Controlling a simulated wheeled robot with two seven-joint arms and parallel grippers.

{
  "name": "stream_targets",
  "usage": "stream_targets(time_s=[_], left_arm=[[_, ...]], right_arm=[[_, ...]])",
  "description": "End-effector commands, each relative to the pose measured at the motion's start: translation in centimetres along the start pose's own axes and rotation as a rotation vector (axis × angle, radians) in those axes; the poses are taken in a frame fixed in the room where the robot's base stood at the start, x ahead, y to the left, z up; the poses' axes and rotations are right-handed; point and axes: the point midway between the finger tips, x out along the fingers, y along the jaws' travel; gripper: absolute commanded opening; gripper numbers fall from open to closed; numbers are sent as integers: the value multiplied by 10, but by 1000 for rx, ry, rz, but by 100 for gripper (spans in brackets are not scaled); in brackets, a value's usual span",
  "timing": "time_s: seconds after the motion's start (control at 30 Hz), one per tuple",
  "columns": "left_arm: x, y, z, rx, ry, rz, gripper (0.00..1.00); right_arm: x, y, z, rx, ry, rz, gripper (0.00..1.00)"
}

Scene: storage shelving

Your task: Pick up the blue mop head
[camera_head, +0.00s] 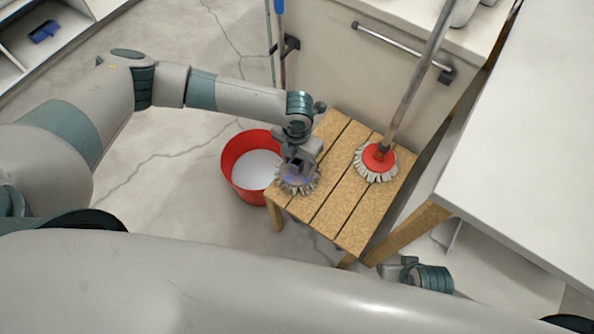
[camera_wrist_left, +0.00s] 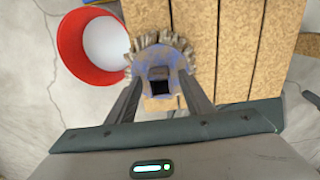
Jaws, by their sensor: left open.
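The blue mop head (camera_head: 299,187), with a grey-white fringe, sits on the left end of the slatted wooden stool (camera_head: 343,207). My left gripper (camera_head: 297,163) points down right above it and partly hides it. In the left wrist view the blue mop head (camera_wrist_left: 148,62) shows its blue body and a dark square socket between the two fingers. The left gripper (camera_wrist_left: 161,88) is open there, with one finger on each side of the socket; whether they touch it is unclear. My right gripper (camera_head: 396,268) is low at the right, and its jaws are too small to read.
A red mop head (camera_head: 379,157) on a metal pole stands on the stool's right side. A red bucket (camera_head: 232,172) stands on the floor left of the stool. A white counter (camera_head: 535,150) is at the right, and a wall rail (camera_head: 400,50) is behind.

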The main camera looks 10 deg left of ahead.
Motion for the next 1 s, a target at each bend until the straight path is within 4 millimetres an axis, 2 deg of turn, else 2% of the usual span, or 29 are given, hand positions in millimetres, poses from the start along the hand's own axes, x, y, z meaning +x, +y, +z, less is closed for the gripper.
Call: stream_targets(time_s=[0.27,0.47,1.0], left_arm=[[0,0,0,0,0,0,47],[0,0,0,0,0,0,1],[0,0,0,0,0,0,0]], right_arm=[[1,-1,5,0,-8,-1,47],[3,-1,6,0,-13,-1,47],[2,0,4,0,-8,0,47]])
